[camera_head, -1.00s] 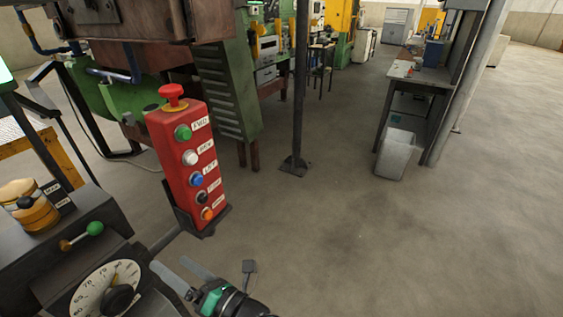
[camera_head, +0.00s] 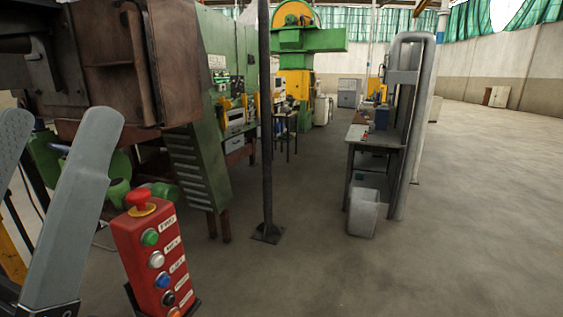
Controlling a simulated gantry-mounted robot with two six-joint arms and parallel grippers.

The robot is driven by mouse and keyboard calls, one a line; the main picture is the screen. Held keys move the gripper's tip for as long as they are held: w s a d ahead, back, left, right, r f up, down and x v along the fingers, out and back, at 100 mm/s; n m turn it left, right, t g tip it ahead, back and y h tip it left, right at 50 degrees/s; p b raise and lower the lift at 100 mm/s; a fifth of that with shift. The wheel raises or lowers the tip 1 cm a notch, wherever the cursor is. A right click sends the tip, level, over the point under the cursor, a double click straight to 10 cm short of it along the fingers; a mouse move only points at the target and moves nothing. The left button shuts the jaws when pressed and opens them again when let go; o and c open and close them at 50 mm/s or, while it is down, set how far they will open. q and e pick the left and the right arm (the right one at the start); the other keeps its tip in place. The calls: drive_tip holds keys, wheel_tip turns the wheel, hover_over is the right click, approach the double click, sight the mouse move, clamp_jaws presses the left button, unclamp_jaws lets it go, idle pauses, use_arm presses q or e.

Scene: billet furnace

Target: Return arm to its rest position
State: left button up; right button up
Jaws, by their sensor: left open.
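My left gripper (camera_head: 58,116) is large at the left edge of the head view, close to the camera. Its two grey fingers point up and stand well apart, with nothing between them. The near finger is whole; the other is cut off by the picture edge. The gripper appears left of the red button box (camera_head: 131,252) and overlaps it nowhere clearly. The box has a red mushroom button on top and several coloured, labelled buttons down its front; its bottom is cut off. My right gripper does not show.
The brown furnace body (camera_head: 105,60) and green machine panels (camera_head: 195,165) fill the left. A dark post (camera_head: 266,130) stands on the floor in the middle. A workbench (camera_head: 360,137) and a grey bin (camera_head: 363,213) stand to the right. The floor at the right is clear.

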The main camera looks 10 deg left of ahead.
use_arm(q)
wheel_tip(320, 180, up, 36)
drive_tip(key=w+g+p, duration=0.1)
drive_tip(key=w+p, duration=0.1)
drive_tip(key=p, duration=3.6)
drive_tip(key=shift+r, duration=0.2)
